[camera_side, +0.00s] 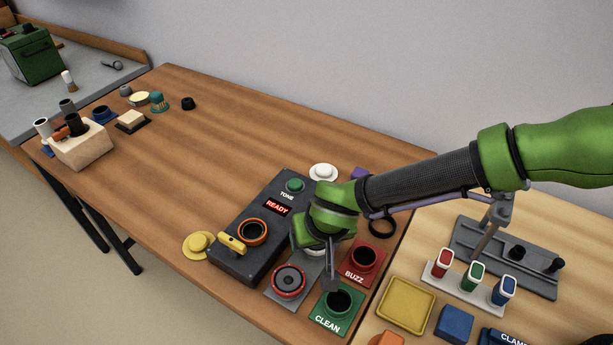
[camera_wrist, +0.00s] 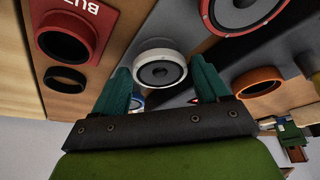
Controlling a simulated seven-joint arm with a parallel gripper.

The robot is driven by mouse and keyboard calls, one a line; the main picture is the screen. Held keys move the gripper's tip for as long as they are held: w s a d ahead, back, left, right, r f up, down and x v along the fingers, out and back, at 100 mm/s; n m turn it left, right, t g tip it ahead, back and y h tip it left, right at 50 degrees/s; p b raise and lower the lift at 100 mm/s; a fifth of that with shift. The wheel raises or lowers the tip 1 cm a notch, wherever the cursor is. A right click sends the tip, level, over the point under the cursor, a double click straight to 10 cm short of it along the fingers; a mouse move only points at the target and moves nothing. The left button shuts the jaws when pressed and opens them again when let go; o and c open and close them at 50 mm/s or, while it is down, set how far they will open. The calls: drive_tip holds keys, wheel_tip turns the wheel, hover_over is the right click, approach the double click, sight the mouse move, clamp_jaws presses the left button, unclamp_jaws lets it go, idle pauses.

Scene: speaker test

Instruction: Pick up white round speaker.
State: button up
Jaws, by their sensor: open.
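The white round speaker (camera_wrist: 160,68) has a white rim and a dark grey cone. In the wrist view it sits on a grey plate, between my two teal fingers. My gripper (camera_wrist: 160,64) is open, with one finger on each side of the speaker; I cannot tell whether they touch it. In the side view my gripper (camera_side: 318,258) points down over the grey plate (camera_side: 307,268) and hides most of the white speaker (camera_side: 312,249). A red-rimmed speaker (camera_side: 289,280) sits on the same plate, nearer the camera.
A dark panel (camera_side: 262,225) with a READY display stands to the left. The red BUZZ box (camera_side: 363,262) and green CLEAN box (camera_side: 338,303) are close on the right. A white knobbed disc (camera_side: 323,172) lies behind. The table's middle left is clear.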

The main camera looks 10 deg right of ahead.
drive_tip(key=c, duration=0.7)
drive_tip(key=shift+r, duration=0.1)
drive_tip(key=shift+c, duration=0.3)
